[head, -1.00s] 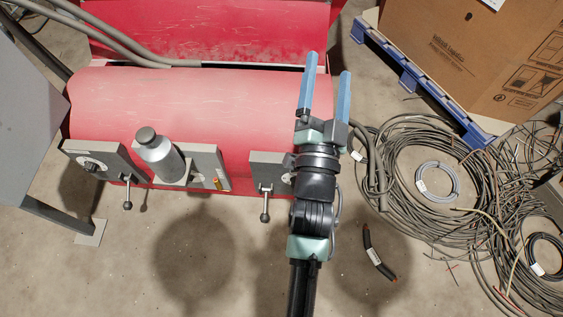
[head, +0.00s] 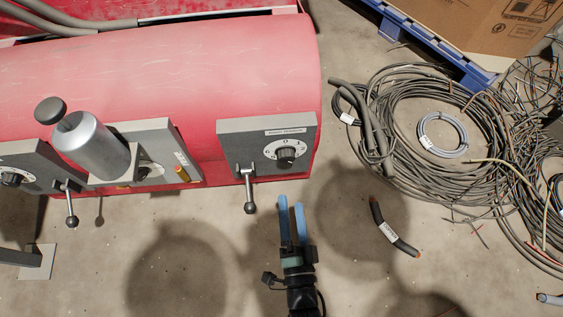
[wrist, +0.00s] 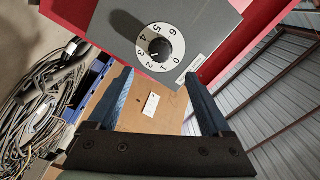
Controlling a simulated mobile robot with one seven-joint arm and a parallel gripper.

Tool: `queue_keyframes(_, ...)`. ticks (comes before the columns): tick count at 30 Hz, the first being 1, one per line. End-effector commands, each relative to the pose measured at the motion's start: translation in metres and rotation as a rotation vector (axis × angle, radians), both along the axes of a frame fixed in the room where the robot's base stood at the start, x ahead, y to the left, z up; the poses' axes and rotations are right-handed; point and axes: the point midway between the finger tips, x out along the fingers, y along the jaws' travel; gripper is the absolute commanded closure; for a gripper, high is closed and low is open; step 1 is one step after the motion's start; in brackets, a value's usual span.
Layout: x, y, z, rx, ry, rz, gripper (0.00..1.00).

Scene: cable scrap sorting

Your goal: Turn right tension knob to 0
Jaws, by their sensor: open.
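The right tension knob (head: 286,155) is a black knob on a white dial, on the grey panel (head: 240,139) at the right end of the red machine. In the wrist view the knob (wrist: 159,47) sits on a dial numbered 0 to 6. Its white mark seems to point near 2. My gripper (head: 291,203) is open and empty, its blue fingers pointing toward the panel below the knob in the head view. In the wrist view my gripper (wrist: 158,74) has its fingers spread on either side, with the knob beyond the tips and apart from them.
A ball-ended lever (head: 249,192) hangs from the panel, left of the knob. A metal canister (head: 97,147) and another dial (head: 12,179) are further left. Cable coils (head: 440,150), a short cable piece (head: 392,230) and a cardboard box (head: 470,25) are at right.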

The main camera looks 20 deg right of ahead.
Motion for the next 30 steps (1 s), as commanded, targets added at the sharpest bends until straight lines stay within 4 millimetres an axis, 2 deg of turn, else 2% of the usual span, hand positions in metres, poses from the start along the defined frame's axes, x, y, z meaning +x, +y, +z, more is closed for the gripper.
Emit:
queue_keyframes(9, 0.063, -0.018, -0.002, -0.004, -0.006, 0.000, 0.17)
queue_keyframes(15, 0.097, -0.028, -0.001, -0.004, -0.005, 0.000, 0.17)
queue_keyframes(21, 0.114, -0.032, 0.000, -0.003, -0.002, 0.001, 0.17)
queue_keyframes(30, 0.116, -0.033, 0.002, -0.002, -0.001, 0.001, 0.17)
